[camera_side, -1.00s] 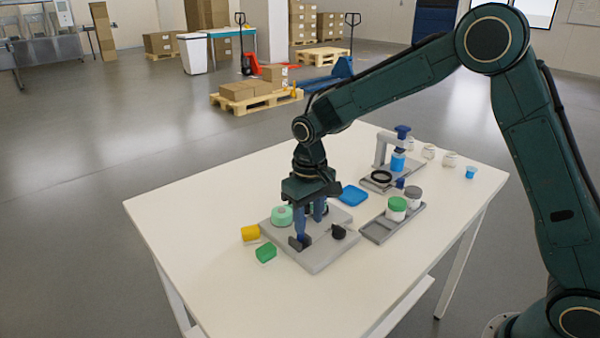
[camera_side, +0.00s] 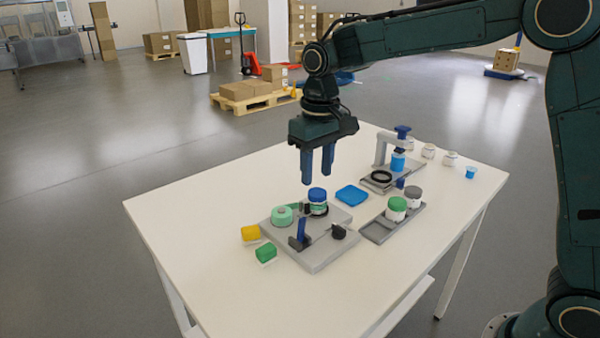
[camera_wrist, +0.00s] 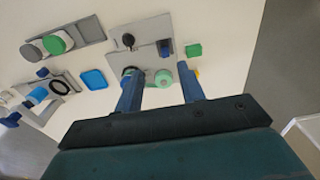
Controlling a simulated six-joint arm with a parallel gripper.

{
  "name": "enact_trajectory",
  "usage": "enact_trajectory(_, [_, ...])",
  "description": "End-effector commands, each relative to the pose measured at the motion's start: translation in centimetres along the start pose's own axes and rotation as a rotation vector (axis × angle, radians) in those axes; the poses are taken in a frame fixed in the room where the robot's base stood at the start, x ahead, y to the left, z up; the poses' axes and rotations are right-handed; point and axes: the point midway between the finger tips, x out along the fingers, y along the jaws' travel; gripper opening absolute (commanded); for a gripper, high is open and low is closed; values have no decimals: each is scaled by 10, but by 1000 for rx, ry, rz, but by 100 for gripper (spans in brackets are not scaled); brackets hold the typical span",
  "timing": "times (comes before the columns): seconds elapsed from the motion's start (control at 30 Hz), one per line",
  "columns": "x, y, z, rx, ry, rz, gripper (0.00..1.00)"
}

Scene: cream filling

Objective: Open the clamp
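The clamp (camera_side: 301,232) sits on a grey base plate (camera_side: 318,262), with an upright blue handle, a dark block at its left and a black knob (camera_side: 339,232) at its right. A jar with a blue lid (camera_side: 317,197) stands upright behind it on the plate. My gripper (camera_side: 317,179) is above the jar, pointing down, apart from it. Its two blue fingers are spread and empty. In the wrist view, my gripper (camera_wrist: 157,92) also shows a gap between its fingers. There the left finger partly hides the jar. I cannot tell whether the clamp is open or closed.
A mint-green round part (camera_side: 282,215) is on the plate's left. Yellow (camera_side: 250,232) and green (camera_side: 266,252) blocks lie beside the plate. A blue square (camera_side: 352,195), a tray with two jars (camera_side: 380,232) and a press stand (camera_side: 372,180) are to the right. The table front is clear.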

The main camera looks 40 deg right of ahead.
Motion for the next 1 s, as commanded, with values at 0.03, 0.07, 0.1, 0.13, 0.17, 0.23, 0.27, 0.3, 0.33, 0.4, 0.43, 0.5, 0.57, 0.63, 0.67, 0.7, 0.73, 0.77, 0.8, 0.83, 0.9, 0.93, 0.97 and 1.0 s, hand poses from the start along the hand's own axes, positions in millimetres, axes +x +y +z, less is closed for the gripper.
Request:
enact_trajectory(0.03, [-4, 2, 4, 1, 9, -1, 39])
enact_trajectory(0.07, [-6, 3, 6, 0, 14, -2, 39])
enact_trajectory(0.1, [-9, 4, 10, 0, 20, -3, 39])
enact_trajectory(0.13, [-11, 5, 12, 0, 24, -3, 39])
enact_trajectory(0.17, [-13, 6, 14, 0, 28, -4, 39])
enact_trajectory(0.23, [-17, 8, 20, 1, 38, -5, 39])
enact_trajectory(0.27, [-20, 9, 22, 1, 42, -6, 39])
enact_trajectory(0.3, [-22, 11, 26, 1, 49, -6, 39])
enact_trajectory(0.33, [-24, 12, 28, 1, 53, -7, 39])
enact_trajectory(0.4, [-28, 14, 34, 1, 64, -8, 39])
enact_trajectory(0.43, [-30, 15, 36, 1, 69, -8, 39])
enact_trajectory(0.5, [-33, 17, 42, 1, 79, -9, 39])
enact_trajectory(0.57, [-37, 19, 47, 1, 87, -10, 39])
enact_trajectory(0.63, [-40, 21, 53, 1, 98, -11, 39])
enact_trajectory(0.67, [-42, 22, 56, 1, 102, -11, 39])
enact_trajectory(0.7, [-43, 23, 60, 0, 107, -12, 39])
enact_trajectory(0.73, [-45, 24, 62, 0, 113, -12, 39])
enact_trajectory(0.77, [-46, 25, 65, 0, 117, -12, 39])
enact_trajectory(0.8, [-48, 26, 68, 0, 123, -13, 39])
enact_trajectory(0.83, [-49, 27, 71, 0, 128, -13, 39])
enact_trajectory(0.9, [-52, 29, 77, 1, 138, -14, 39])
enact_trajectory(0.93, [-53, 30, 80, 1, 142, -14, 39])
enact_trajectory(0.97, [-54, 30, 82, 1, 146, -14, 39])
enact_trajectory(1.0, [-55, 32, 86, 1, 152, -14, 39])
